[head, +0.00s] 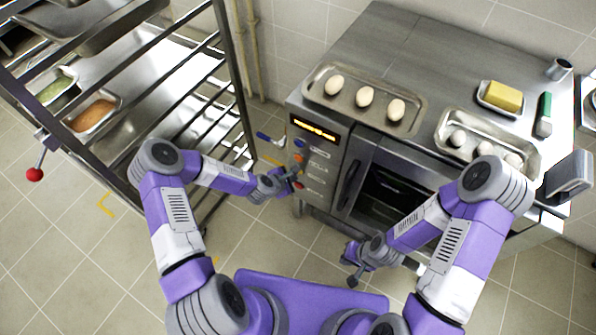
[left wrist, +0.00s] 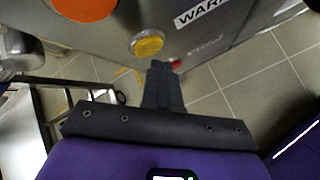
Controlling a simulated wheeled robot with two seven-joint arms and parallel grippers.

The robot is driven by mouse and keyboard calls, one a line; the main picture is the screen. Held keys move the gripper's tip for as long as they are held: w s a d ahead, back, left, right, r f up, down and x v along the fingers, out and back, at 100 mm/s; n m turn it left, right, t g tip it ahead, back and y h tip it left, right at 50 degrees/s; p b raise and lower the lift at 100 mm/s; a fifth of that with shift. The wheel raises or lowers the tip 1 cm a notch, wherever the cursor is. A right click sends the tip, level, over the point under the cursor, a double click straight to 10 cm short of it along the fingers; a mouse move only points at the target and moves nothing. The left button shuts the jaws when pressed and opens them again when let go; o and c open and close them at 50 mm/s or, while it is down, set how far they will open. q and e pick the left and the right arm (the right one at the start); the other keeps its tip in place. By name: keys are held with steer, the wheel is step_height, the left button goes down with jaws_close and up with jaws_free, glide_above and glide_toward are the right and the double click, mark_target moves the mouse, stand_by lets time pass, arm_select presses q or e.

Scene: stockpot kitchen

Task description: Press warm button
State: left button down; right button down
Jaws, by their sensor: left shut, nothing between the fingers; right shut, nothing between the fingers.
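The oven's control panel (head: 318,165) faces my left arm in the head view. In the left wrist view, a round yellow button (left wrist: 148,46) in a metal ring lines up with a partly cut-off label (left wrist: 200,12) reading "WAR". My left gripper (head: 296,177) is shut and empty at the panel's lower buttons. In the left wrist view its fingertips (left wrist: 161,66) are just below the yellow button; I cannot tell whether they touch the panel. My right gripper (head: 352,278) is shut and empty, low in front of the oven.
A large orange button (left wrist: 85,8) and a small red part (left wrist: 176,64) flank the yellow one. A blue-handled lever (head: 268,138) projects left of the panel. A tray of eggs (head: 415,122) lies on the oven top. A metal rack (head: 235,75) stands at left.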

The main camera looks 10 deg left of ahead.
arm_select(q)
steer(key=shift+s, duration=0.15)
steer(key=shift+s+a, duration=0.3)
steer(key=shift+s, duration=0.5)
steer(key=shift+s+a, duration=0.3)
steer(key=shift+s, duration=0.45)
steer(key=shift+s+a, duration=0.3)
steer(key=shift+s, duration=0.5)
steer(key=s+d+r+m+g+p, duration=0.2)
steer(key=s+r+m+g+p, duration=0.1)
steer(key=s+m, duration=0.6)
steer(key=s+d+r+m+g+p, duration=0.3)
steer(key=s+m+g+p, duration=0.1)
steer(key=s+m, duration=0.6)
steer(key=shift+r+m, duration=0.25)
steer(key=shift+m, duration=0.55)
steer(key=shift+s, duration=0.1)
